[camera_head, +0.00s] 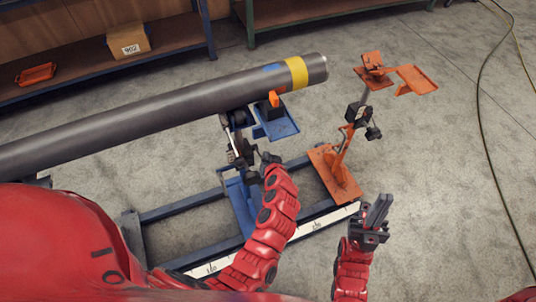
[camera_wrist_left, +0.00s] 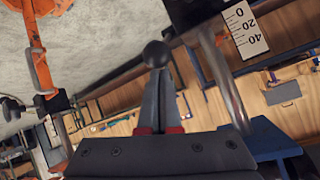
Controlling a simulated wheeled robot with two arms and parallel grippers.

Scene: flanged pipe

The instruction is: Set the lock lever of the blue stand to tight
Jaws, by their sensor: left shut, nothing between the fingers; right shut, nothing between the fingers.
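My left gripper (camera_head: 268,159) is shut and empty, close to the stand's column. In the left wrist view, a black ball knob (camera_wrist_left: 155,54), seemingly the lever's end, appears right at the tips of my left gripper (camera_wrist_left: 159,75); I cannot tell whether they touch. My right gripper (camera_head: 378,212) is shut and empty, in front of the rail on the right.
The grey pipe (camera_head: 150,109) with a yellow band lies across the stand. An orange stand (camera_head: 334,172) is on the rail to the right. A scale strip (camera_head: 290,236) runs along the rail's front. Shelves stand behind; the floor at right is clear except for a cable.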

